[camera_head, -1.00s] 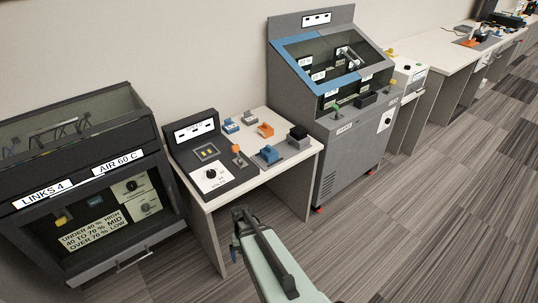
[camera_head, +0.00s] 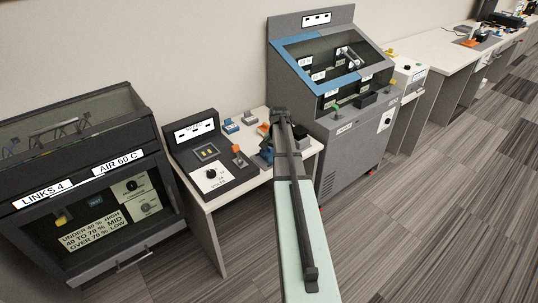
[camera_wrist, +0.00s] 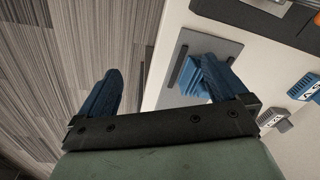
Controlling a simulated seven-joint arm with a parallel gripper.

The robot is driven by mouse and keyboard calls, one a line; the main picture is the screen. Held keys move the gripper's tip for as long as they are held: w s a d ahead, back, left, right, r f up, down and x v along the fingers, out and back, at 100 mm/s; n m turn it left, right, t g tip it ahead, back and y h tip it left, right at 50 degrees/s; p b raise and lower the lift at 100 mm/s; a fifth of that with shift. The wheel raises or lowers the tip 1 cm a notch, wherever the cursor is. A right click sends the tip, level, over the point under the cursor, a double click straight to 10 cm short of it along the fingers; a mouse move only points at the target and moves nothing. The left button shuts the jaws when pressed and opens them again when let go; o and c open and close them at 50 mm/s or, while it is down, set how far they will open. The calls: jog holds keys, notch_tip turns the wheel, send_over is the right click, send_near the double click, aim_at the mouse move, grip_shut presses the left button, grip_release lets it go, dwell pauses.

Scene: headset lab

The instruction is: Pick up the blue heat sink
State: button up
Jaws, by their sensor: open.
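The blue heat sink (camera_wrist: 194,80) sits on a grey plate (camera_wrist: 218,48) on the white table in the wrist view. It lies beside and partly behind my right-hand finger. My gripper (camera_wrist: 161,68) is open, its two blue fingers spread apart with nothing between them; the left finger is over the floor past the table edge. In the head view the heat sink (camera_head: 266,155) shows just left of my arm, mostly hidden by it. My gripper (camera_head: 281,116) is above the table there, its fingers not clear.
A dark control panel (camera_head: 210,165) stands left of the heat sink. The grey cabinet (camera_head: 345,150) stands close on the right. The floor in front is clear.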

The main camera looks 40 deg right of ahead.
aim_at(269, 149)
jog(key=w+d+r+m+g, duration=0.1)
jog(key=w+d+r+m, duration=0.35)
jog(key=w+r, duration=0.4)
jog(key=shift+w+a+f, duration=0.15)
jog(key=shift+f, duration=2.15)
jog(key=shift+w+a+f, duration=0.1)
jog(key=shift+w+f, duration=0.05)
jog(key=shift+f, duration=2.2)
jog(key=shift+w+a+f, duration=0.15)
jog(key=shift+f, duration=2.15)
jog(key=shift+c, duration=0.5)
